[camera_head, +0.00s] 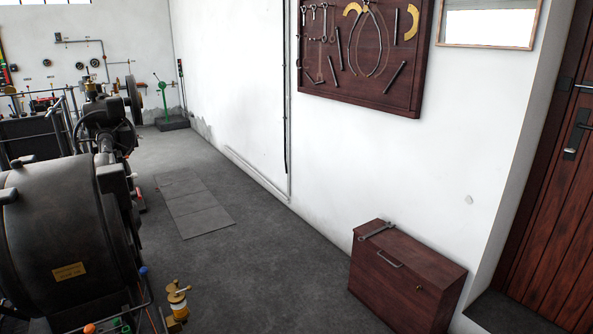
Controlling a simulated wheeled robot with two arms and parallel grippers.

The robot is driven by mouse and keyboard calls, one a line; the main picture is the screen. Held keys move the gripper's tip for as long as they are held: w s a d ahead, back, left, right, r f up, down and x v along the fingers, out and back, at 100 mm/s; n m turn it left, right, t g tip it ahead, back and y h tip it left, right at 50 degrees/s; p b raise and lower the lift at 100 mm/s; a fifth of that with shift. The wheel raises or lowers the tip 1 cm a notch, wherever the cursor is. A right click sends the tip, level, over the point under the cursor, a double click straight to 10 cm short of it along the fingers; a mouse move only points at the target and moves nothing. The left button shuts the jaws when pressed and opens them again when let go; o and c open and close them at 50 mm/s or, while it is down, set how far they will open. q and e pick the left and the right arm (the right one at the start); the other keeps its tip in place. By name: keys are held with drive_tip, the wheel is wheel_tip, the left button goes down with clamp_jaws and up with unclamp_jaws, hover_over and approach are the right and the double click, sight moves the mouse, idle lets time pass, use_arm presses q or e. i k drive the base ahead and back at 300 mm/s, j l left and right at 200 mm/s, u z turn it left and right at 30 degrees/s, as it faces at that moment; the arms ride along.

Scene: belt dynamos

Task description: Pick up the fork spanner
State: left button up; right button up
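A grey metal spanner (376,231) lies on top of a dark red-brown wooden chest (392,284), towards the chest's back left end. It appears to have an open fork-shaped end, but it is small in the view. Nothing covers it. Several other tools hang on a dark wooden board (412,92) on the white wall above, and I cannot tell their exact types. Neither of my grippers is in view.
A large black machine (62,235) fills the left side. A brass fitting (177,302) stands near the bottom. The grey floor (255,270) between machine and chest is clear, with a flat plate (205,213) further back. A wooden door (560,210) is at right.

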sight(387, 225)
drive_tip(key=i+j+z, duration=0.2)
drive_tip(key=i+z, duration=0.15)
drive_tip(key=i, duration=0.15)
drive_tip(key=i+j+z, duration=0.7)
drive_tip(key=i+l+u, duration=0.2)
drive_tip(key=i, duration=0.4)
drive_tip(key=i+l+u, duration=0.15)
drive_tip(key=i, duration=0.4)
drive_tip(key=i+l+u, duration=0.2)
drive_tip(key=i, duration=0.4)
drive_tip(key=i+l+u, duration=0.2)
drive_tip(key=i+l, duration=0.25)
drive_tip(key=i, duration=0.1)
